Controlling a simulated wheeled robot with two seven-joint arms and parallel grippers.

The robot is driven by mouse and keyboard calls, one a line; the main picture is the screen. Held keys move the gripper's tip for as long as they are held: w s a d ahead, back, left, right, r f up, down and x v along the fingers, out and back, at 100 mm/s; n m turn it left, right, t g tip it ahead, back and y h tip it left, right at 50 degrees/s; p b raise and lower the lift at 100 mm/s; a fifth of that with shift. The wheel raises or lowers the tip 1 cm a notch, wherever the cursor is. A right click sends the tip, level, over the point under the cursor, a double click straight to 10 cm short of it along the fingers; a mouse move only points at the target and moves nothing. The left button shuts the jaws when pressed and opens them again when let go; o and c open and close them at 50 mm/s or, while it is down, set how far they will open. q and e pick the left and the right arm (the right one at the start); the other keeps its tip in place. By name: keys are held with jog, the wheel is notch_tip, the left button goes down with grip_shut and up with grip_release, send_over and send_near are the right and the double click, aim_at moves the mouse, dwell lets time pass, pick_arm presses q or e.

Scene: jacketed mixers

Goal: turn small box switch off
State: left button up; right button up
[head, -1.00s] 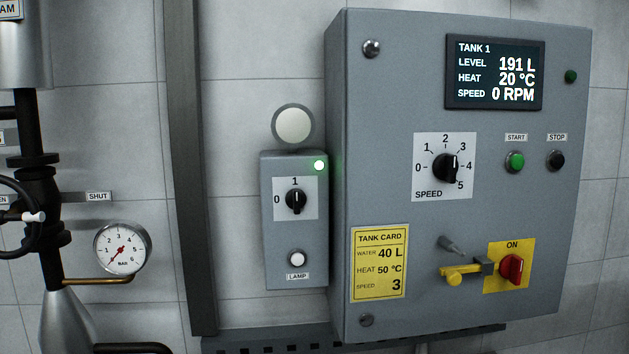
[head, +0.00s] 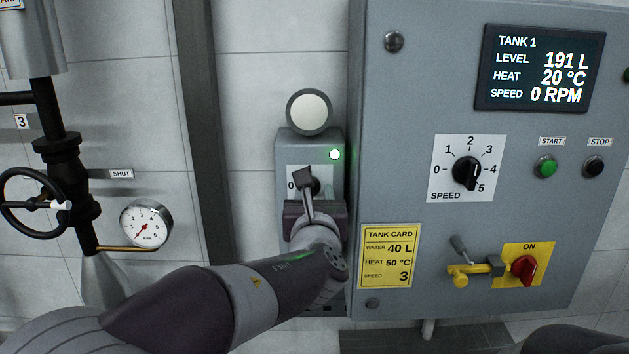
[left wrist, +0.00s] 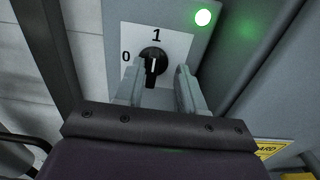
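The small grey box (head: 283,160) hangs on the wall left of the large cabinet. Its black rotary switch (left wrist: 152,60) sits on a white plate marked 0 and 1. In the left wrist view the knob's white line is about upright, toward the 1. The green light (head: 334,155) on the box is lit. My left gripper (left wrist: 161,77) is open in front of the switch, a finger to each side of the knob, the left one very close to it. Whether they touch cannot be told. In the head view the gripper hides the box's lower part. My right gripper is not in view.
The large cabinet (head: 400,130) stands close on the right, with a speed dial (head: 467,174), start and stop buttons, and a red switch (head: 523,268). A round pale lamp (head: 309,112) is above the box. A gauge (head: 146,223) and pipework are at left.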

pick_arm(q)
jog(key=shift+w+a, duration=0.15)
jog(key=shift+a, duration=0.6)
jog(key=shift+w+d, duration=0.15)
jog(key=shift+d, duration=0.2)
jog(key=shift+c, duration=0.9)
jog(key=shift+d, duration=0.1)
grip_shut()
jog(key=shift+a, duration=0.2)
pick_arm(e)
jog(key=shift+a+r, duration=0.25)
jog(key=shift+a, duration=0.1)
